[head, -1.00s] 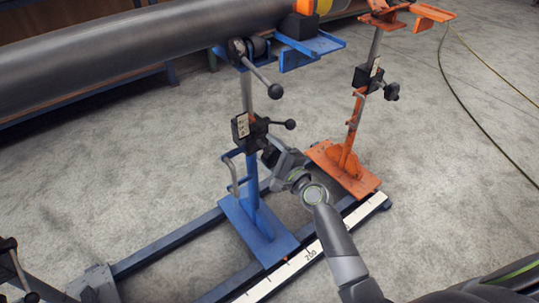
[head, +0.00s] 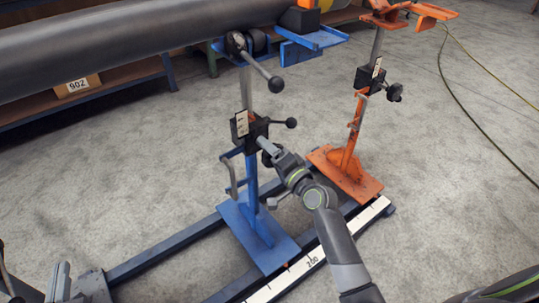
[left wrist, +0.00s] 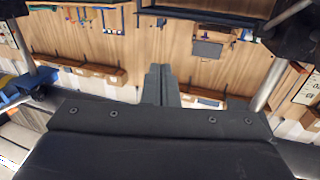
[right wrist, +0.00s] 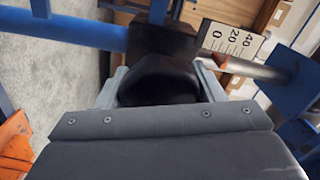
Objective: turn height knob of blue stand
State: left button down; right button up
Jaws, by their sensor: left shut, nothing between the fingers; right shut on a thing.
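The blue stand (head: 252,180) stands upright on a dark blue rail base in the head view, under the grey pipe (head: 110,42). Its black clamp block (head: 257,128) carries a white scale plate (head: 241,123) and a ball-ended lever. My right gripper (head: 267,150) reaches the clamp from the lower right and is shut on the black height knob; the knob (right wrist: 165,80) sits between its fingers in the right wrist view. My left gripper (head: 62,283) is low at the left, away from the knob; its fingers (left wrist: 160,85) are together and empty in the left wrist view.
An orange stand (head: 347,165) stands behind to the right. A crank handle (head: 262,72) sticks out near the blue stand's top. A white ruler strip (head: 315,258) runs along the rail. A box marked 902 (head: 76,86) lies under the pipe.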

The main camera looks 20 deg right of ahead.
pick_arm(q)
jog(key=shift+d+r+m+t+b, duration=0.15)
jog(key=shift+r+t, duration=0.65)
jog(key=shift+r, duration=0.45)
jog(key=shift+r+m+t+b, duration=0.15)
jog(key=shift+r+t, duration=0.65)
jog(key=shift+r, duration=0.4)
pick_arm(e)
jog(key=shift+f+n, duration=0.15)
jog(key=shift+n, duration=0.55)
jog(key=o, duration=1)
pick_arm(q)
jog(key=shift+f+g, duration=0.9)
jog(key=shift+f, duration=0.45)
pick_arm(e)
jog(key=shift+v, duration=8.75)
pick_arm(q)
jog(key=shift+w, duration=0.1)
